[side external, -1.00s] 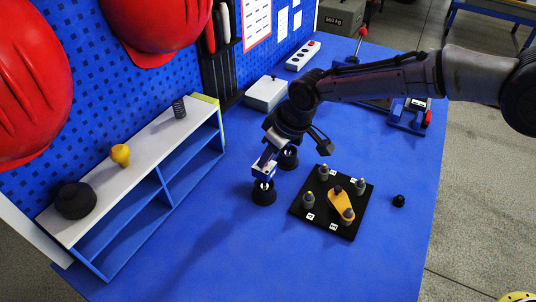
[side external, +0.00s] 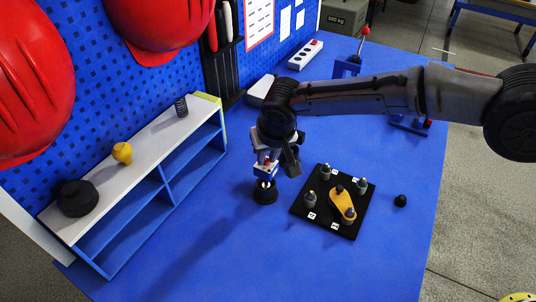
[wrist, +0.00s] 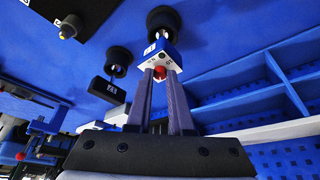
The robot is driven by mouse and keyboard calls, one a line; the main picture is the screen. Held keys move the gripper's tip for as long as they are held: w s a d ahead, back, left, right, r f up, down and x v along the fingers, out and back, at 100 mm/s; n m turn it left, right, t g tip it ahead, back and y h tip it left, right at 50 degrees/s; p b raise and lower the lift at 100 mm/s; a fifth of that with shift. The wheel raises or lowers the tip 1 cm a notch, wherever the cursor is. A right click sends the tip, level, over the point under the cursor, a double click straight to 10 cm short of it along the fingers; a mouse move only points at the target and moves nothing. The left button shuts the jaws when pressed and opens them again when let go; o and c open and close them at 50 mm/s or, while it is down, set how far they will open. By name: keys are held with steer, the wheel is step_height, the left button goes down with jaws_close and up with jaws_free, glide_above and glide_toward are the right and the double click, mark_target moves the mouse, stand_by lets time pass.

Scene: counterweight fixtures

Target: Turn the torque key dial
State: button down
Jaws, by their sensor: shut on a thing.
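My gripper (side external: 265,165) points down on the blue table, left of the black dial plate (side external: 300,212). It is shut on a small blue-and-white block (wrist: 156,58) with a red knob between the fingers. The block also shows in the side view (side external: 264,173), just above a round black stand (side external: 265,193). I cannot tell whether its two short pins touch the stand. The dial plate carries an orange pointer (side external: 341,201) and several grey pegs with number labels. Nothing holds the pointer. A corner of the plate shows in the wrist view (wrist: 95,10).
A second black stand (wrist: 118,58) shows in the wrist view. A small black knob (side external: 400,200) lies right of the plate. A white-topped shelf (side external: 145,150) stands at left. A white box (side external: 261,88) sits behind my arm. The front table is clear.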

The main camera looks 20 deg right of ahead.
stand_by(0.3)
steer(key=c, duration=0.8)
jaws_free()
steer(key=v, duration=1.4)
steer(key=shift+w, duration=0.1)
